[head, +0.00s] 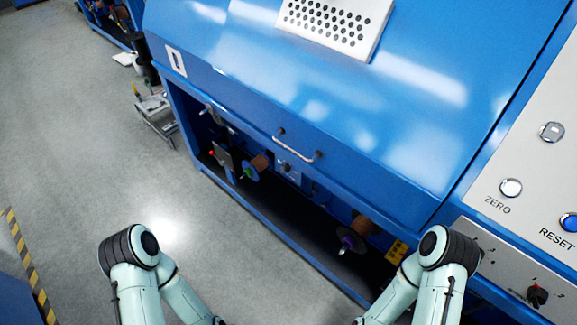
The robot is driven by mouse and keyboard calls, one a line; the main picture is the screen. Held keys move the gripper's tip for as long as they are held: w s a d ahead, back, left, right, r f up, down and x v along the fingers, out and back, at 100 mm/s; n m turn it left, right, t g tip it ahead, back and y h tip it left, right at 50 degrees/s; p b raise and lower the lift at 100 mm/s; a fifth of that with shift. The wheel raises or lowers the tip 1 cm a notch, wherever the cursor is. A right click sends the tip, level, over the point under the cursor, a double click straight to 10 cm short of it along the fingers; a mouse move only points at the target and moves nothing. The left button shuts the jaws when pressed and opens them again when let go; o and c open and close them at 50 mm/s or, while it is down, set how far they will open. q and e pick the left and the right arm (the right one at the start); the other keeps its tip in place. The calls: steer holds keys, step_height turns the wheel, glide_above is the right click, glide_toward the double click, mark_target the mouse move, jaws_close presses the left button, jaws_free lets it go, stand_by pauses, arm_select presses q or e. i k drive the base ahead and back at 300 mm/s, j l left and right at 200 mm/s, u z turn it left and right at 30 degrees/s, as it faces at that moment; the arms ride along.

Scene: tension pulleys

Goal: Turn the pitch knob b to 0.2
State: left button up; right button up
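A black rotary knob (537,296) sits on a grey control panel (500,262) at the lower right of the head view. The small markings around it are too small to read, so I cannot tell if it is pitch knob b or what value it points to. My arms rise from the bottom edge, one at the left and one at the right. The right arm's dark joint covers part of the grey panel's left end. Both grippers are below the picture and out of view.
A blue machine (300,85) with a closed sloped cover and a metal handle (297,148) fills the middle. Spools sit in the open bay below. A light panel at right has a ZERO button (511,187) and a blue RESET button (570,222). Grey floor (80,150) is clear at left.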

mark_target(285, 168)
steer(key=i+j+z, duration=0.1)
steer(key=i+j, duration=0.2)
steer(key=i+j+z, duration=0.1)
steer(key=i+j, duration=0.2)
steer(key=j, duration=0.25)
steer(key=i+j, duration=0.3)
steer(key=j, duration=0.15)
steer(key=l+z, duration=0.05)
